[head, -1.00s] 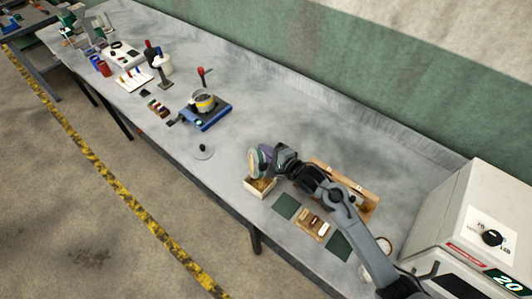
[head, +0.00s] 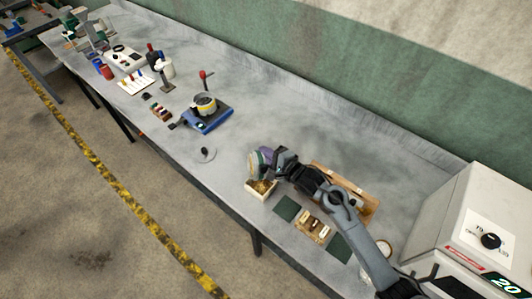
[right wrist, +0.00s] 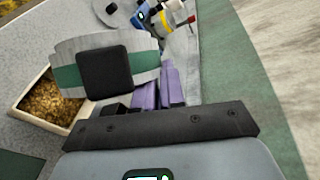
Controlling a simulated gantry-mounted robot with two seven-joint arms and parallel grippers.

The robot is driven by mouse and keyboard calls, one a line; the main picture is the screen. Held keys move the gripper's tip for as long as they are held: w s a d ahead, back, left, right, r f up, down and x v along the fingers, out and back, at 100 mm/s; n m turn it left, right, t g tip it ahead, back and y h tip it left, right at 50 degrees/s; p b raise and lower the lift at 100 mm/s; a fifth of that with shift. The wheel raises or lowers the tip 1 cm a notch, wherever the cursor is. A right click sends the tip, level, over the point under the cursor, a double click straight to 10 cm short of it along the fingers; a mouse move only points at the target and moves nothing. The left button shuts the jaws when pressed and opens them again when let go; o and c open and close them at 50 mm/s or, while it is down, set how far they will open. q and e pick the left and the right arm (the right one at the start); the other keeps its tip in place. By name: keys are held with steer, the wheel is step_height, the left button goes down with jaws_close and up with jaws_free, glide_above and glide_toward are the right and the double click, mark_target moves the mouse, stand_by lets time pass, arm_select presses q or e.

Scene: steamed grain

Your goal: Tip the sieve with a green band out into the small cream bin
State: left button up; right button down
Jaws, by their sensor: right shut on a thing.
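My right gripper (head: 268,159) is shut on the sieve with a green band (head: 253,164) and holds it tipped on its side above the small cream bin (head: 257,193). In the right wrist view the sieve (right wrist: 68,78) is a grey metal ring with a green stripe. A dark finger pad of my right gripper (right wrist: 130,83) lies across its wall. The cream bin (right wrist: 37,123) is below and left of it there, with golden-brown grain (right wrist: 45,100) inside. The sieve's inside is hidden in the wrist view. My left gripper is not in view.
A wooden tray (head: 372,206) lies behind my right arm. Dark green mats (head: 287,208) and a small board of pieces (head: 313,225) lie right of the bin. A white machine (head: 450,215) is at the right.

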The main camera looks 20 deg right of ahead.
step_height(320, 180, up, 7)
steer(key=n+g+h+p, duration=0.2)
steer(key=n+h+p, duration=0.9)
steer(key=p, duration=0.7)
steer(key=shift+n+g+h, duration=0.3)
steer(key=shift+n+h, duration=0.1)
steer(key=shift+h, duration=0.1)
